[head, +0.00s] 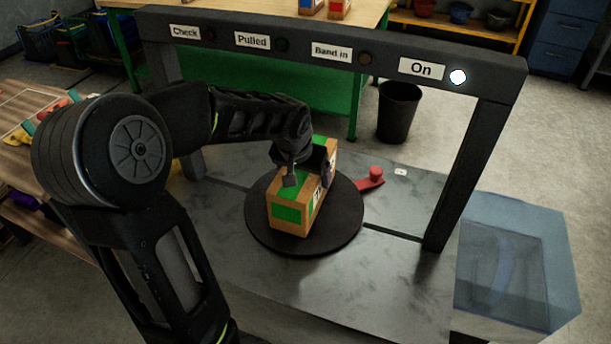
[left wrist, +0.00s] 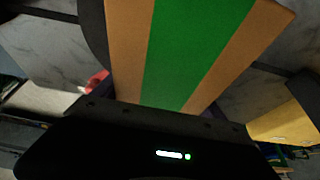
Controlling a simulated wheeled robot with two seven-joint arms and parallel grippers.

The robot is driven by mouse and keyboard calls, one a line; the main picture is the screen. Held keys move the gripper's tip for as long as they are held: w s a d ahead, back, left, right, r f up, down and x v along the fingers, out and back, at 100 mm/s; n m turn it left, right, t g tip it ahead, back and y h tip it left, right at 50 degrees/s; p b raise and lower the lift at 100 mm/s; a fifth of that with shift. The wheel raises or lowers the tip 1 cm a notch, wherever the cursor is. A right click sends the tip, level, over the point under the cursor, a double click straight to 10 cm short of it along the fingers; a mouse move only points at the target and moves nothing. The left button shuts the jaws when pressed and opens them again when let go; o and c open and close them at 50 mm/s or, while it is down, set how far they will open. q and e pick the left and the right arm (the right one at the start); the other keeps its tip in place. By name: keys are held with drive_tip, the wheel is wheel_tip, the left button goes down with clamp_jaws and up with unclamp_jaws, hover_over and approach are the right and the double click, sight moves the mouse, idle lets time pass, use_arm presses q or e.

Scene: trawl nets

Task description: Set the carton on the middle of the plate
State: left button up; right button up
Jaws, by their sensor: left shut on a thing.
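The carton (head: 296,213) is tan with green patches and lies over the middle of the round black plate (head: 342,232). Whether it touches the plate or hangs just above it, I cannot tell. My left gripper (head: 305,177) is shut on the carton from above, near its far half. In the left wrist view the carton (left wrist: 190,50) shows its tan sides and green band, close in front of the gripper body. My right gripper is not in view.
A dark frame (head: 480,140) with labels arches over the grey table (head: 300,300); the lamp (head: 458,77) by "On" is lit. A red handle (head: 374,177) sits right of the plate. A translucent blue bin (head: 515,260) stands at right, a black bin (head: 398,112) behind.

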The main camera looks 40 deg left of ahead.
sight(298, 175)
use_arm(q)
drive_tip(key=shift+f, duration=0.3)
drive_tip(key=shift+f, duration=0.1)
drive_tip(key=o, duration=2)
drive_tip(key=shift+f, duration=0.1)
drive_tip(key=shift+r, duration=0.3)
drive_tip(key=v, duration=1.1)
drive_tip(key=shift+s+r+b, duration=0.2)
drive_tip(key=shift+r+b, duration=0.1)
drive_tip(key=shift+r, duration=0.05)
